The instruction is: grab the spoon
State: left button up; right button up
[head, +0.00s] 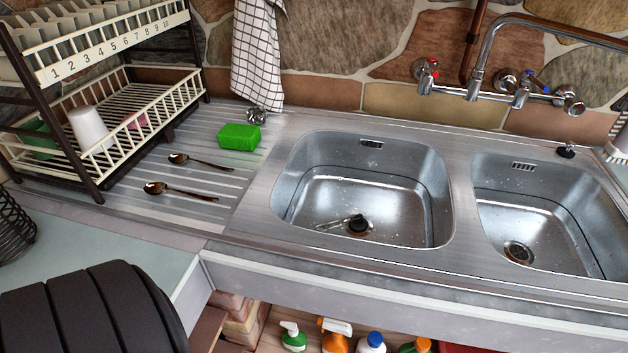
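Two dark, bronze-coloured spoons lie on the grooved steel drainboard, to the left of the sink. The farther spoon (200,162) has its bowl at the left and its handle pointing right. The nearer spoon (180,191) is closer to the counter's front edge, with its bowl also at the left. The two lie apart, with nothing on top of them. Neither of my grippers is in view.
A two-tier dish rack (150,108) holding a white cup (88,129) stands left of the spoons. A green sponge (239,136) lies behind them, near a checked towel (257,60). The left sink basin (400,190) is to the right. The drainboard around the spoons is clear.

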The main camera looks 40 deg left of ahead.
aim_at(154, 188)
jog(key=u, duration=2.4)
jog(key=l+u, duration=0.25)
jog(key=u, duration=0.2)
